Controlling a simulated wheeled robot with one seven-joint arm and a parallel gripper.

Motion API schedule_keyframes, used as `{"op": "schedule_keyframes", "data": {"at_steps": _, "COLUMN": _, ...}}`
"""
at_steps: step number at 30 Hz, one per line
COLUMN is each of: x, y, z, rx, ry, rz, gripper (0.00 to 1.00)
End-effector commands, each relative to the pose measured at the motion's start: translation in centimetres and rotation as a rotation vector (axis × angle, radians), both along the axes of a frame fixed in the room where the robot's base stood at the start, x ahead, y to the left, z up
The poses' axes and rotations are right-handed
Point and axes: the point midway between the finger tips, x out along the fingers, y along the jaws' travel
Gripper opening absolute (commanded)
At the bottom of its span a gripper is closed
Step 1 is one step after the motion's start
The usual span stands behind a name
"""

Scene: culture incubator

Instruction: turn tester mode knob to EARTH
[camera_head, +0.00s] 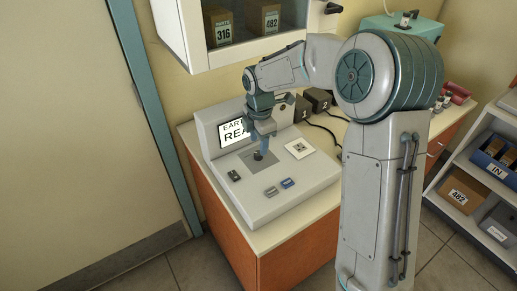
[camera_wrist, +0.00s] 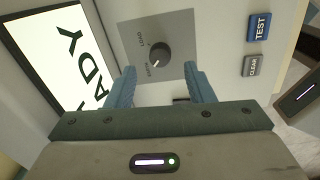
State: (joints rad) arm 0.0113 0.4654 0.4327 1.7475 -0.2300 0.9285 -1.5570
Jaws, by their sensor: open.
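The tester (camera_head: 244,205) is a grey sloped console on the counter. The knob's white mark points to the lower left in that view. In the head view the knob (camera_head: 258,156) is partly hidden under my gripper (camera_head: 264,149). My gripper is open, its blue fingers apart on either side below the knob in the wrist view (camera_wrist: 161,80), with nothing between them.
TEST (camera_wrist: 260,27) and CLEAR (camera_wrist: 251,65) buttons lie right of the knob in the wrist view. A white square pad (camera_head: 299,149) and a small dark socket (camera_head: 234,175) flank it in the head view. Black boxes (camera_head: 318,98) with cables stand behind. A wall cabinet (camera_head: 187,45) hangs above.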

Motion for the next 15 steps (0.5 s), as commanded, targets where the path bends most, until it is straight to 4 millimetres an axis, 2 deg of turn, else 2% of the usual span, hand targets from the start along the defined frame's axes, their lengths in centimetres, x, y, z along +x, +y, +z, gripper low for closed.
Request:
{"op": "schedule_keyframes", "data": {"at_steps": 1, "x": 0.0, "y": 0.0, "z": 1.3, "rx": 0.001, "ry": -0.006, "rz": -0.001, "gripper": 0.48}}
{"op": "schedule_keyframes", "data": {"at_steps": 7, "x": -0.2, "y": -0.1, "z": 5.8, "rx": 0.001, "ry": -0.006, "rz": 0.0, "gripper": 0.48}}
{"op": "schedule_keyframes", "data": {"at_steps": 12, "x": -0.3, "y": -0.1, "z": 8.3, "rx": 0.001, "ry": -0.003, "rz": 0.0, "gripper": 0.48}}
{"op": "schedule_keyframes", "data": {"at_steps": 15, "x": -0.4, "y": -0.2, "z": 9.1, "rx": 0.001, "ry": -0.002, "rz": 0.001, "gripper": 0.48}}
